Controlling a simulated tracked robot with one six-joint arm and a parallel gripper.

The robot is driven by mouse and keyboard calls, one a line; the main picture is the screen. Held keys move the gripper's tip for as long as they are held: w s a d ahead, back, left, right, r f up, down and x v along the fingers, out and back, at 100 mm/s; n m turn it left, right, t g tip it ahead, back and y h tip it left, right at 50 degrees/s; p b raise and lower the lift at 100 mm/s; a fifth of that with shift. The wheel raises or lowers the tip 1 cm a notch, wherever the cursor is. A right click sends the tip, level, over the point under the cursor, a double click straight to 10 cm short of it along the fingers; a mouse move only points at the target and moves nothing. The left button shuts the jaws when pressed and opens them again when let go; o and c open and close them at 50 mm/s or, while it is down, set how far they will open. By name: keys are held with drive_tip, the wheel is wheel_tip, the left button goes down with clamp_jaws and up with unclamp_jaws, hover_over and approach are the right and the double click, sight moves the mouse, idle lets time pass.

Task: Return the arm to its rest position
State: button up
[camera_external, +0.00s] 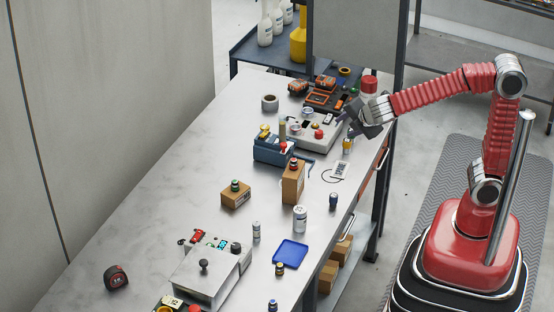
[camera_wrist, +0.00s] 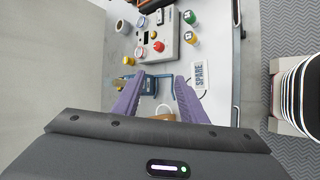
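My red arm reaches left from its base at the right of the external view, bent at the elbow. My gripper (camera_external: 362,130) is over the right edge of the long grey workbench (camera_external: 152,200), near a grey control box (camera_external: 318,136). In the wrist view my gripper (camera_wrist: 162,84) shows two purple fingers, spread apart, with nothing held between them. The bench and its objects lie beyond the fingertips. How high the gripper is above the bench is hard to tell.
Farther along are cardboard boxes (camera_external: 293,186), a blue tray (camera_external: 291,254) and a second control box (camera_external: 205,272). A dark cart (camera_external: 245,52) holds bottles.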

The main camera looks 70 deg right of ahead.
drive_tip(key=s+m+g+y, duration=0.1)
drive_tip(key=s+m+y, duration=0.5)
drive_tip(key=s+m, duration=0.8)
drive_tip(key=s+a, duration=0.1)
drive_tip(key=s, duration=0.6)
drive_tip(key=shift+s+f+m+g, duration=0.2)
drive_tip(key=shift+f+m+g, duration=0.1)
drive_tip(key=shift+m, duration=0.1)
